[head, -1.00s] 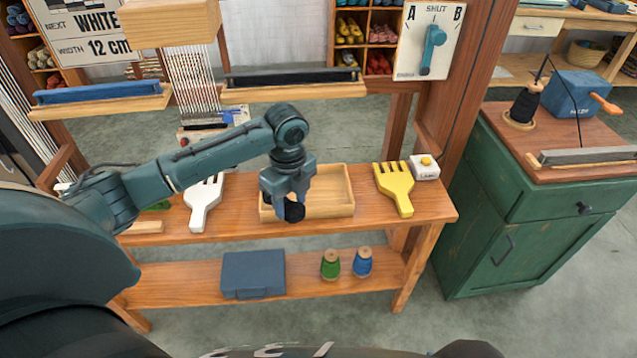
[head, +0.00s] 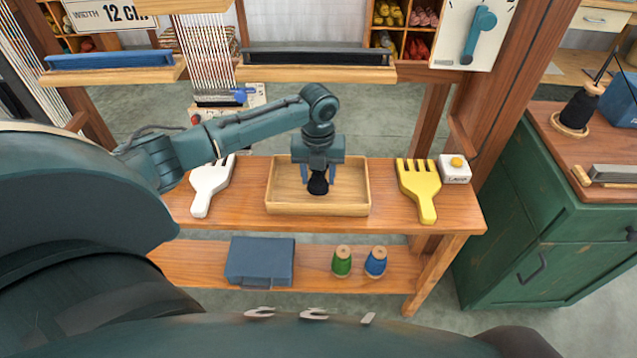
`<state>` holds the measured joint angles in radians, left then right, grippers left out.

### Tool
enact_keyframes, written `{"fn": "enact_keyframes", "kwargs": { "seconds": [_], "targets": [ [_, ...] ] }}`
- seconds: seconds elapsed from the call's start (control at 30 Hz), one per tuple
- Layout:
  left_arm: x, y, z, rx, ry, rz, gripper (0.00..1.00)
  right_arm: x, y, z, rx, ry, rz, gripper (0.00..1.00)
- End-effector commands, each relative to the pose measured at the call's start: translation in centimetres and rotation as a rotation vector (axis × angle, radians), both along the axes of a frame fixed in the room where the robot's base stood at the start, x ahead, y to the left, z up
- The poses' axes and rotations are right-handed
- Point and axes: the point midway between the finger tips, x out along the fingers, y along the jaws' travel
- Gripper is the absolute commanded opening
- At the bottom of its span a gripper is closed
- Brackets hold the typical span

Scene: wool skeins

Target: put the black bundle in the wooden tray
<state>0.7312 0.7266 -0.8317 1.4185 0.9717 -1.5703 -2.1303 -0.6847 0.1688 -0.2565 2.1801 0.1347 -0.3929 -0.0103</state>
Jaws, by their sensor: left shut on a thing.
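The black bundle (head: 318,184) is between the fingers of my left gripper (head: 318,178), which is shut on it. The wooden tray (head: 356,209) is a shallow box on the bench top. In the head view the bundle shows within the tray's outline, near its middle. I cannot tell whether it touches the tray floor. The tray looks otherwise empty. My right gripper does not show.
A white fork-shaped comb (head: 211,186) lies left of the tray. A blue case (head: 260,261) and green (head: 342,261) and blue spools (head: 375,262) stand on the lower shelf.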

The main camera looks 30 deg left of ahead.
Motion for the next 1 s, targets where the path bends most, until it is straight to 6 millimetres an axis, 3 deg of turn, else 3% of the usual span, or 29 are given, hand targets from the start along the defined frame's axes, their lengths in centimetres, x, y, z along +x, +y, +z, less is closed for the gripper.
{"fn": "enact_keyframes", "kwargs": {
  "seconds": [0.2,0.57,0.6,0.83,1.0],
  "targets": [
    [-0.1,-0.1,-3.0,0.000,0.002,0.000,0.23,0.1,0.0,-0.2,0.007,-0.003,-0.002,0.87],
    [0.0,0.0,-3.4,-0.001,0.001,0.000,0.23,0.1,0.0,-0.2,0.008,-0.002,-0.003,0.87],
    [0.0,0.0,-3.4,0.000,0.000,0.000,0.46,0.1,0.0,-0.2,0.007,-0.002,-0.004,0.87],
    [0.0,0.0,-3.4,-0.001,0.001,0.000,0.65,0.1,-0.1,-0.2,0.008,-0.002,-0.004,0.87],
    [0.0,0.0,-3.4,-0.001,0.001,0.000,0.66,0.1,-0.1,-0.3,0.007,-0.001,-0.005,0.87]
  ]
}}
